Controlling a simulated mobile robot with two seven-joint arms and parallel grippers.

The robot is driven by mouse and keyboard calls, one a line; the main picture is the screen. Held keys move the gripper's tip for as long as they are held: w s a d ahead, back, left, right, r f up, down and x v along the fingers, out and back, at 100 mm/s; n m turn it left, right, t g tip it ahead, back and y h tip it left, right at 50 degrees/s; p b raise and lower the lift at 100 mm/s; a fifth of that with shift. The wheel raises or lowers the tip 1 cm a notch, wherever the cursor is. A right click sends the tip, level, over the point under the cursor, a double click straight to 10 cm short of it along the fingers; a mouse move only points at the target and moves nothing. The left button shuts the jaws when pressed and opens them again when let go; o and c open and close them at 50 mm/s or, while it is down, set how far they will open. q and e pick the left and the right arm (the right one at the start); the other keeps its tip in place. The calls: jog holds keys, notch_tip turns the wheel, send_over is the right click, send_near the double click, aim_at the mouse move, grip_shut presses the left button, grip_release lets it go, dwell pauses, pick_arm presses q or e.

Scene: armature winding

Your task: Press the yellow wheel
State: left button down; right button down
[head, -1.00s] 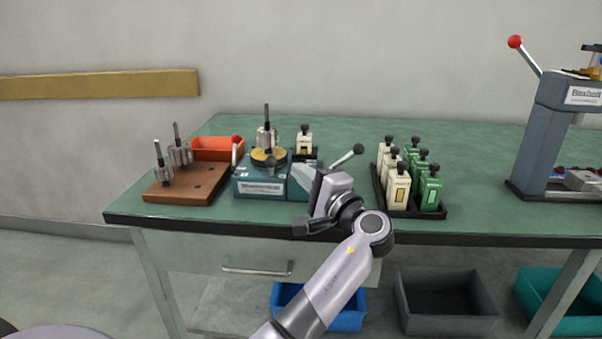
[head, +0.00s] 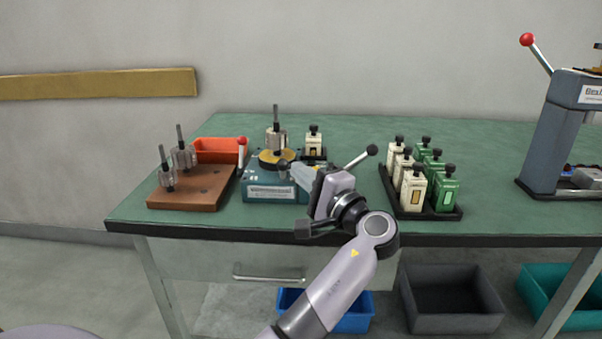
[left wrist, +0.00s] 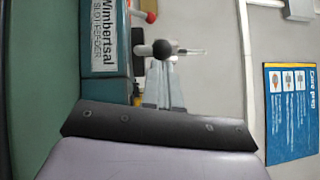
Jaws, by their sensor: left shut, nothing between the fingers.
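The yellow wheel (head: 270,159) lies flat on top of a small teal machine (head: 262,186) near the front of the bench. A metal armature (head: 276,138) stands upright over it, and a dark ball knob (head: 283,166) shows at its front right. My left gripper (head: 289,169) comes in from the right, shut and empty, its tips by the knob and the wheel's right edge. I cannot tell whether they touch. The left wrist view shows the fingers (left wrist: 160,82) pointing towards the dark knob (left wrist: 165,48), beside the labelled machine (left wrist: 108,40); the wheel is not recognisable there. My right gripper is out of view.
A red-knobbed lever (head: 242,143) rises at the machine's left, a black-knobbed lever (head: 371,151) at its right. A brown block with armatures (head: 200,194) stands left, an orange bin (head: 217,150) behind it. A black tray of bottles (head: 431,214) stands right.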

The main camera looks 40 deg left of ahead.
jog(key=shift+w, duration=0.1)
pick_arm(q)
jog(key=shift+s+a+p, duration=0.1)
jog(key=shift+s+p, duration=0.05)
jog(key=shift+p, duration=0.2)
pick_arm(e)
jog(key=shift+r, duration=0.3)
